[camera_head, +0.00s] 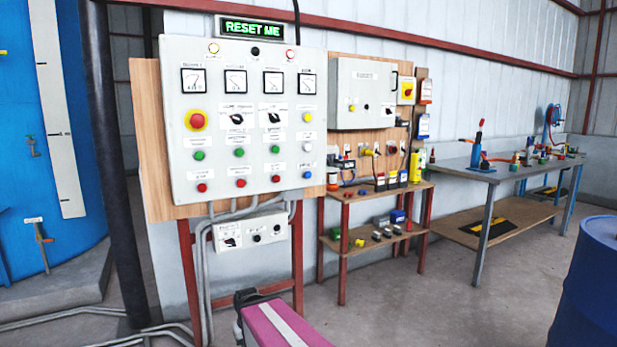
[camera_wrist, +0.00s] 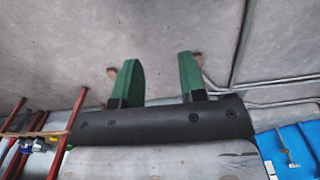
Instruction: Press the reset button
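A grey control panel (camera_head: 245,85) stands on a wooden board on red legs. A lit green "RESET ME" sign (camera_head: 252,28) sits above it. The panel has a large red emergency-stop button on yellow (camera_head: 197,121), dials, black knobs and several small buttons. At its right side are a yellow button (camera_head: 307,117), a white button (camera_head: 307,147) and a blue button (camera_head: 305,174). The labels are too small to read, so I cannot tell which is the reset button. My gripper (camera_wrist: 157,78) shows two green fingers spread apart with nothing between them, above bare floor in the wrist view.
A smaller grey box (camera_head: 265,232) with knobs hangs below the panel. Another grey box (camera_head: 362,93) and a cluttered shelf (camera_head: 375,190) stand to the right. A blue tank (camera_head: 50,110) and black pole (camera_head: 115,170) are left, a blue barrel (camera_head: 590,280) right. Pipes cross the floor.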

